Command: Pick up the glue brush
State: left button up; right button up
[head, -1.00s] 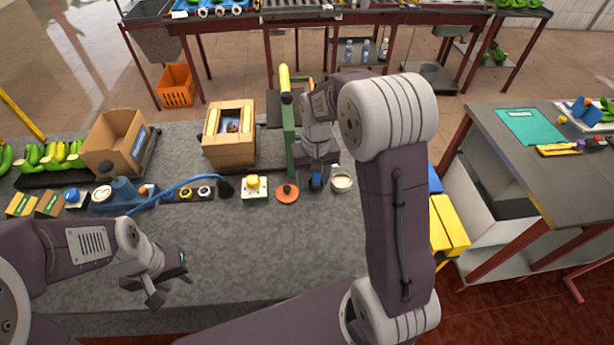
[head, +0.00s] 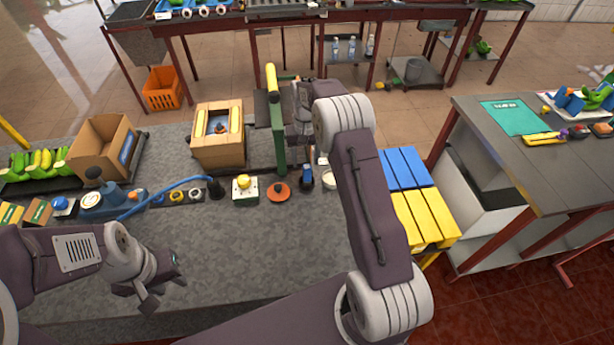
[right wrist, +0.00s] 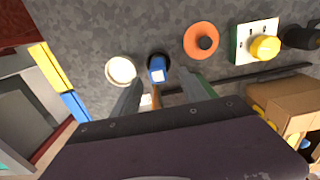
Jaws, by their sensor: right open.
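The glue brush (head: 306,179) appears to be the blue-topped item standing in a small dark holder on the grey table. In the right wrist view the blue top of the glue brush (right wrist: 157,70) shows beyond my fingers. A brownish part lies nearer, partly hidden by the gripper. My right gripper (right wrist: 161,82) is open, its fingers on either side of the brush's line of sight and not visibly touching it. In the head view my right gripper (head: 299,140) is raised behind the brush. My left gripper (head: 168,290) is open and empty over the front left of the table.
A white bowl (right wrist: 121,70) stands beside the brush, and an orange disc (head: 278,192) on the other side. A yellow-knobbed box (head: 245,189) and a green post (head: 278,135) are close by. Blue and yellow bins (head: 420,212) flank the table. The table's front middle is clear.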

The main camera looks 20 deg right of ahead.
aim_at(307, 167)
jog(key=f+p, duration=0.1)
jog(key=f, duration=0.3)
jog(key=shift+d, duration=0.2)
jog(key=shift+f, duration=0.5)
grip_shut()
jog(key=shift+r, duration=0.1)
notch_tip(307, 167, up, 10)
jog(key=shift+b, duration=0.6)
